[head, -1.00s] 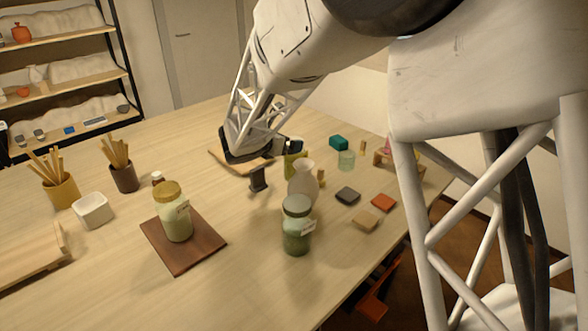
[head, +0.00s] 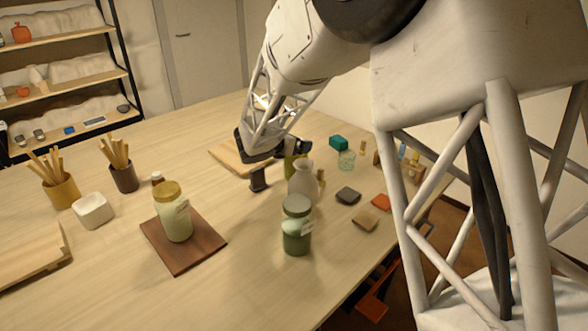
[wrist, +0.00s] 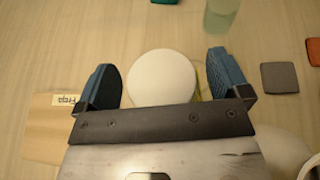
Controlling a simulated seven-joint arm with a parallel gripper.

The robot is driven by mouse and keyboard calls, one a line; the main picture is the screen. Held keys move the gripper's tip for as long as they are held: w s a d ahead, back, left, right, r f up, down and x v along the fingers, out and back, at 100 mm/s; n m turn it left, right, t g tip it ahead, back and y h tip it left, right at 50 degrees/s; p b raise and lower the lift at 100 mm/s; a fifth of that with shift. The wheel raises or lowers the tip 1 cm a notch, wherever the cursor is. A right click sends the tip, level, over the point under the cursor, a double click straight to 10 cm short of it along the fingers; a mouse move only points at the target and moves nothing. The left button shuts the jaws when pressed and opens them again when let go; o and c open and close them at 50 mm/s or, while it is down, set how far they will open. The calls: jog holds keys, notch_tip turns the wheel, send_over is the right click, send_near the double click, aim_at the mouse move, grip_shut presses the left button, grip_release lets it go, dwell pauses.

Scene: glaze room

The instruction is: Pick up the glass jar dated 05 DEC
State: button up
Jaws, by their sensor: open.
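A jar with a gold lid (head: 172,220) and pale green contents stands upright on a dark brown board (head: 187,258). My gripper (wrist: 162,84) is open. In the wrist view a round white top (wrist: 162,78) lies between its fingers, with a little yellow-green beside it. In the head view a yellow-green object (head: 289,168) stands there, partly hidden by the vase; I see no date on it.
A pale vase (head: 302,182) stands close in front of my gripper. A wooden board (wrist: 42,120) labelled "Freja" lies to its left. A grey tile (head: 348,195), a red tile (head: 380,202), a clear glass (head: 346,160) and a teal block (head: 338,143) are to the right.

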jog(key=shift+c, duration=0.3)
grip_shut()
dwell(0.3)
jog(key=shift+r, duration=5.05)
